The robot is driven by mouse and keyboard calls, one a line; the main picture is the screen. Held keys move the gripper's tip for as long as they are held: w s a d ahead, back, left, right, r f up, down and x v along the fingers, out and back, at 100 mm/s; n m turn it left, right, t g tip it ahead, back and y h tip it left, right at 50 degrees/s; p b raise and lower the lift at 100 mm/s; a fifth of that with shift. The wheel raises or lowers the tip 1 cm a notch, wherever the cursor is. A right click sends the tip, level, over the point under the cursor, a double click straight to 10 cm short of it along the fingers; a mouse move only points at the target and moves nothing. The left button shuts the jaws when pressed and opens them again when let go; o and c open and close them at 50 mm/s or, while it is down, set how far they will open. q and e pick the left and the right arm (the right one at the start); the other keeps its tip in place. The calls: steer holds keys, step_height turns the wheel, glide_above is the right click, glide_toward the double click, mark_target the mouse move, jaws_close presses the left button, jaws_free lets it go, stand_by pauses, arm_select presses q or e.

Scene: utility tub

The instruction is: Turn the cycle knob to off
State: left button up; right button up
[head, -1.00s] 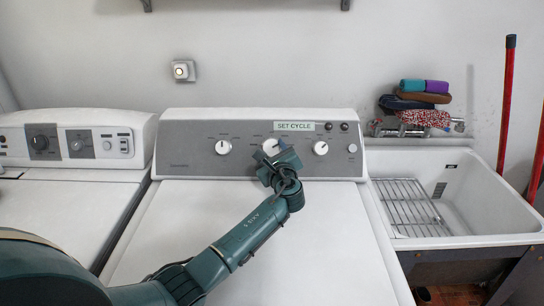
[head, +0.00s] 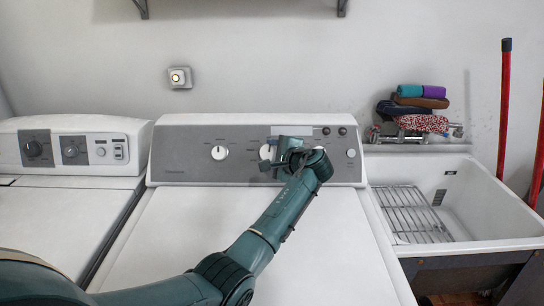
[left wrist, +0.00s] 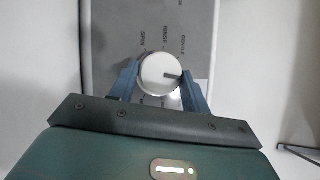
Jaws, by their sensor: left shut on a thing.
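The cycle knob (left wrist: 158,72) is round and white with a dark pointer mark, which lies toward the right in the left wrist view. Small printed lettering runs around it on the grey panel. In the head view the knob (head: 265,152) shows only in part at the middle of the washer's panel, beside my gripper. My left gripper (head: 279,152) is shut on it; in the left wrist view its two blue fingers (left wrist: 160,85) sit on either side of the knob. My right gripper is in neither view.
Other white knobs (head: 219,152) sit along the washer panel (head: 195,168). A second machine (head: 85,150) stands at the left. A utility tub (head: 470,235) with a wire rack (head: 410,215) is at the right. Folded cloths (head: 420,105) lie above it.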

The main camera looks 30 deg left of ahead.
arm_select(q)
steer(key=shift+n+g, duration=0.4)
steer(key=shift+n, duration=0.3)
steer(key=shift+n+h, duration=0.3)
steer(key=o, duration=1)
steer(key=shift+r, duration=0.1)
steer(key=b+v, duration=0.1)
steer(key=v, duration=1.2)
steer(key=shift+w, duration=0.1)
steer(key=shift+d, duration=0.1)
